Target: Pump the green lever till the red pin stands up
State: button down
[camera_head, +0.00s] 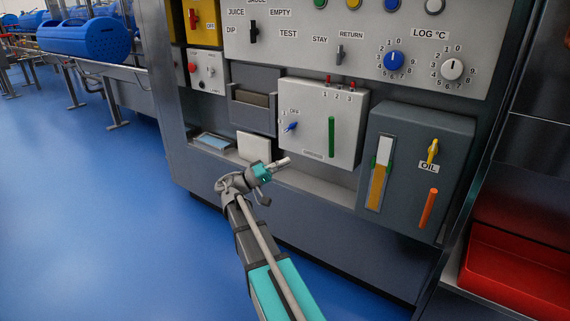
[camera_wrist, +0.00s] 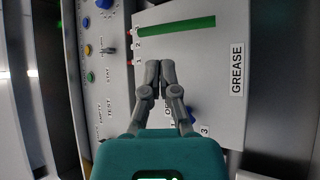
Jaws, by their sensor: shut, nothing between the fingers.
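The green lever (camera_head: 331,137) is a straight bar on the front of a white box, upright in the head view. It also shows in the wrist view (camera_wrist: 178,27), lying across the top. Small red pins (camera_head: 327,79) sit on the box's top edge above the labels 1, 2 and 3; how far each stands up is too small to tell. The box (camera_head: 302,97) reads GREASE in the wrist view. My gripper (camera_head: 286,161) is shut and empty, below and left of the lever. In the wrist view its fingertips (camera_wrist: 160,65) are apart from the lever.
A blue selector knob (camera_head: 290,127) is on the box's left, partly behind my fingers in the wrist view. A dark oil box (camera_head: 397,118) with an orange lever (camera_head: 428,208) stands to the right. A knob panel (camera_head: 300,38) lies above. Blue floor is open at left.

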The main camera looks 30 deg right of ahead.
jog(key=shift+r, duration=0.15)
jog(key=w+d+r+n+t+y+p, duration=0.2)
jog(key=d+r+p, duration=0.3)
jog(key=r+p, duration=0.4)
jog(key=n+p, duration=0.1)
jog(key=p, duration=0.4)
jog(key=shift+d+r+n+y+p, duration=0.2)
jog(key=shift+n+y+p, duration=0.1)
jog(key=shift+n+p, duration=0.1)
jog(key=shift+d, duration=0.1)
jog(key=p, duration=0.1)
send_near(345, 117)
jog(key=shift+x, duration=2.45)
jog(key=shift+w+r, duration=0.1)
jog(key=shift+w, duration=0.05)
jog(key=shift+d, duration=0.1)
jog(key=shift+s, duration=0.25)
